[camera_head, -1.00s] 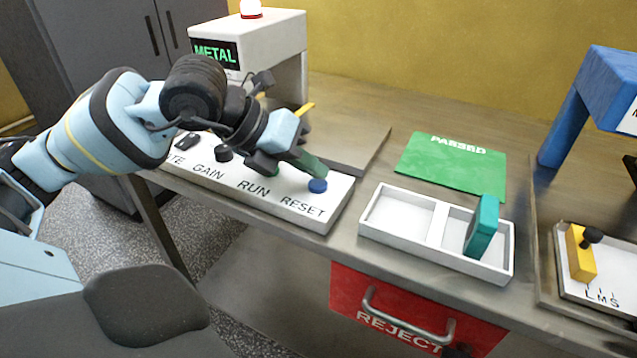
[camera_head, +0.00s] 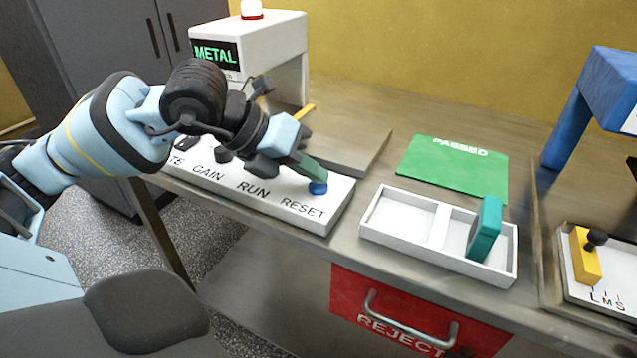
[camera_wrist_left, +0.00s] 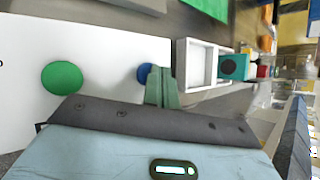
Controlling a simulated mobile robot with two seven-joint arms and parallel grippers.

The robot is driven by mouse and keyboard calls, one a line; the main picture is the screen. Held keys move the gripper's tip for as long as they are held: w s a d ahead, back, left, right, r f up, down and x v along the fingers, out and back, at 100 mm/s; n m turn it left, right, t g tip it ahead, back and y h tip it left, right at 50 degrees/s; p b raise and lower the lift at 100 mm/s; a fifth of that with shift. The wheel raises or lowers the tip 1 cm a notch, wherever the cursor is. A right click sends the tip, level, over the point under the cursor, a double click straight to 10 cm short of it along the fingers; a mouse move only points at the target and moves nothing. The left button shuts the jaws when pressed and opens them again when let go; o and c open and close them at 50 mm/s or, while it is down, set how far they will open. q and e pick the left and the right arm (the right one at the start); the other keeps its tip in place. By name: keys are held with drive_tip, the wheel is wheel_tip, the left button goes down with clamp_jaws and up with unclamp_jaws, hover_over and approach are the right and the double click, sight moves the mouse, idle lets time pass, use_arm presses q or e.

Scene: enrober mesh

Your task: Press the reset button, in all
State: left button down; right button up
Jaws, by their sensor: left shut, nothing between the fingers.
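The blue reset button (camera_head: 318,188) sits above the word RESET at the right end of a white control panel (camera_head: 262,207). My left gripper (camera_head: 314,172) is shut and empty, its green fingertips pointing down at the button and covering part of its top. They look to be on it or just above it; contact is not clear. In the left wrist view the fingers (camera_wrist_left: 162,88) stand right beside the blue button (camera_wrist_left: 144,74), partly overlapping it. The green button (camera_wrist_left: 62,78) also shows there. My right gripper is not in view.
A metal detector (camera_head: 262,45) reads METAL, with a red lamp (camera_head: 251,9) on top. Right of the panel are a white tray (camera_head: 375,237) with a teal block (camera_head: 484,228), a green PASSED mat (camera_head: 450,168) and a yellow lever block (camera_head: 585,258). A red REJECT drawer (camera_head: 350,290) is below.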

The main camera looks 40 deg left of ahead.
sight(311, 187)
use_arm(q)
drive_tip(key=shift+f, duration=0.25)
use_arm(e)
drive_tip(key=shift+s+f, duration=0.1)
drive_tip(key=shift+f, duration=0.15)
use_arm(q)
drive_tip(key=shift+r, duration=0.15)
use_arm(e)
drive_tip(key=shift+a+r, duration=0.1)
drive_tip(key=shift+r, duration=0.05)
use_arm(q)
drive_tip(key=shift+r, duration=0.15)
drive_tip(key=shift+r+p, duration=0.6)
drive_tip(key=shift+p, duration=0.05)
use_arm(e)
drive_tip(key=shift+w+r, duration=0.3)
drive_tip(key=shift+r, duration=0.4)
